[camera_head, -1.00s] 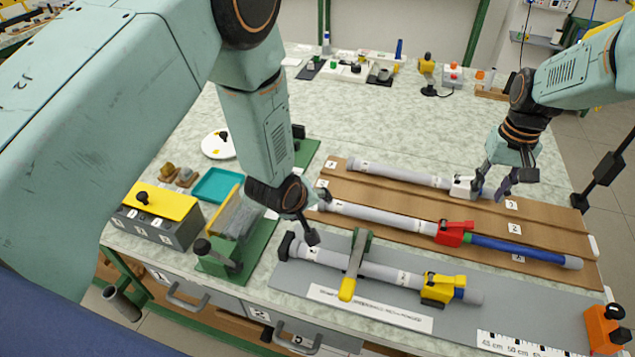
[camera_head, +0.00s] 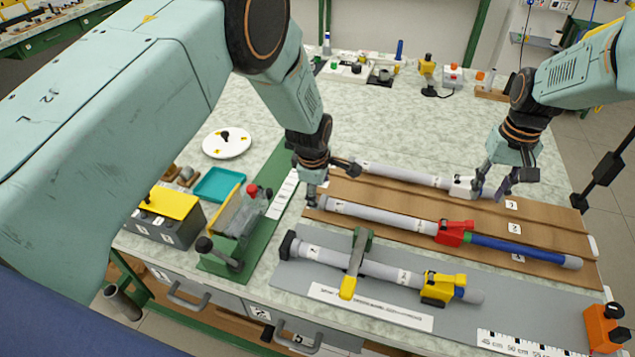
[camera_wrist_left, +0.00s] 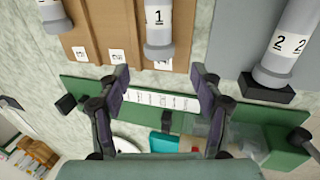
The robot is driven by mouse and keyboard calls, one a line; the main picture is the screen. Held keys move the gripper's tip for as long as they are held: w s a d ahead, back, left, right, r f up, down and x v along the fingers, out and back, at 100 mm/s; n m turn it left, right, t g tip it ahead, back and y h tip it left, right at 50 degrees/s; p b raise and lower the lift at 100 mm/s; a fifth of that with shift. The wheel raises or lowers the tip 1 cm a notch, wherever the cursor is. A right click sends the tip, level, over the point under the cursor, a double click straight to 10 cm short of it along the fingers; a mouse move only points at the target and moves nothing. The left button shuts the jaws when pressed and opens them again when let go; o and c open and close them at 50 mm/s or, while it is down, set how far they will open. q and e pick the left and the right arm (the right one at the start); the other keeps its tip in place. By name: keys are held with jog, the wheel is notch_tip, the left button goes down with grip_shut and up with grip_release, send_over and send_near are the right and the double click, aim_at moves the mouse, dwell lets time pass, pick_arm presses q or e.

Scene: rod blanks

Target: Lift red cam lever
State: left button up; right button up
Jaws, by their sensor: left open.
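The red cam lever (camera_head: 455,232) sits on the middle rod, where the grey tube (camera_head: 385,216) meets the blue tube (camera_head: 520,250). My left gripper (camera_head: 333,178) is open and empty near the left ends of the upper and middle rods, well left of the red lever. In the left wrist view, its fingers (camera_wrist_left: 160,75) are apart, with the end of a grey rod marked 1 (camera_wrist_left: 159,35) beyond them. The red lever is not in that view. My right gripper (camera_head: 490,187) has its fingers apart at the upper rod, by a white clamp (camera_head: 464,186).
A third rod with a yellow clamp (camera_head: 442,288) lies on the grey mat (camera_head: 285,272) in front, under a green bar with a yellow tip (camera_head: 348,287). A green fixture (camera_head: 225,262) and teal tray (camera_head: 219,184) stand left. The table behind the rods has free room.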

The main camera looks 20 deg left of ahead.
pick_arm(q)
jog(key=x, duration=0.4)
jog(key=shift+w, duration=0.1)
jog(key=shift+f, duration=0.45)
jog(key=shift+w+f, duration=0.1)
jog(key=shift+c, duration=0.2)
